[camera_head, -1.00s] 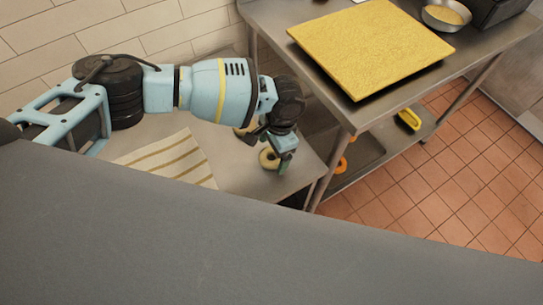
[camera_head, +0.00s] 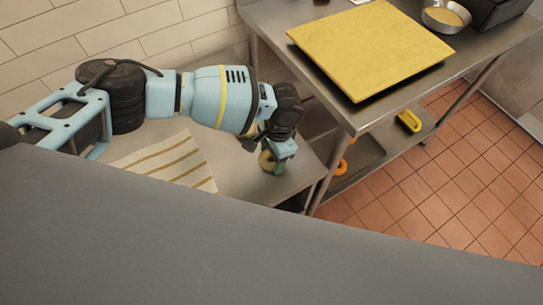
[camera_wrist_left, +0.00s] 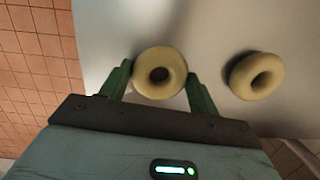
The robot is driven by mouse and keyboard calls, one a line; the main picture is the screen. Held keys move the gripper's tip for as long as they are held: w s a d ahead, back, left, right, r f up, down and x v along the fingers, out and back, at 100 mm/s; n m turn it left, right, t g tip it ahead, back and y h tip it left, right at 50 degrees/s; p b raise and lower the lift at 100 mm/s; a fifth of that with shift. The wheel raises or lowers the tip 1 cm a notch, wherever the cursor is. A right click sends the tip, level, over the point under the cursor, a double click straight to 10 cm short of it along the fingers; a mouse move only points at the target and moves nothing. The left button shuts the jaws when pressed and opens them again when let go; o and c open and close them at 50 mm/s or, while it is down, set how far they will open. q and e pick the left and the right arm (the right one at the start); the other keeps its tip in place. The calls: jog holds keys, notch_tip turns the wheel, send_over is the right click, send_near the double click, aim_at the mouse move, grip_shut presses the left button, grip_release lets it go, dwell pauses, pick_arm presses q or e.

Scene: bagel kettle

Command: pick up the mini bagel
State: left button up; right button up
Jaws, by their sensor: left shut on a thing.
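A pale round mini bagel (camera_wrist_left: 159,73) with a hole is between the two green fingers of my left gripper (camera_wrist_left: 160,88) in the left wrist view. The fingers are shut on its sides. In the head view this bagel (camera_head: 266,161) is partly covered by my left gripper (camera_head: 275,165), at the right end of the lower metal surface. A second similar bagel (camera_wrist_left: 257,76) lies to the right on the surface in the left wrist view, apart from the gripper. My arm mostly hides it in the head view. My right gripper is not in view.
A striped cloth (camera_head: 165,160) lies left of the gripper on the metal surface (camera_head: 235,185). A higher metal table with a yellow board (camera_head: 370,45) and a bowl (camera_head: 445,16) stands to the right. Orange and yellow items are on its lower shelf.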

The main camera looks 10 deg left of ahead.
pick_arm(q)
jog(key=shift+r, duration=0.15)
notch_tip(320, 180, up, 4)
jog(key=shift+f, duration=0.25)
jog(key=s+d, duration=0.4)
jog(key=d, duration=0.3)
jog(key=s+d+r, duration=0.1)
jog(key=s+d, duration=0.2)
jog(key=d, duration=0.4)
jog(key=shift+s, duration=0.4)
jog(key=shift+r, duration=0.1)
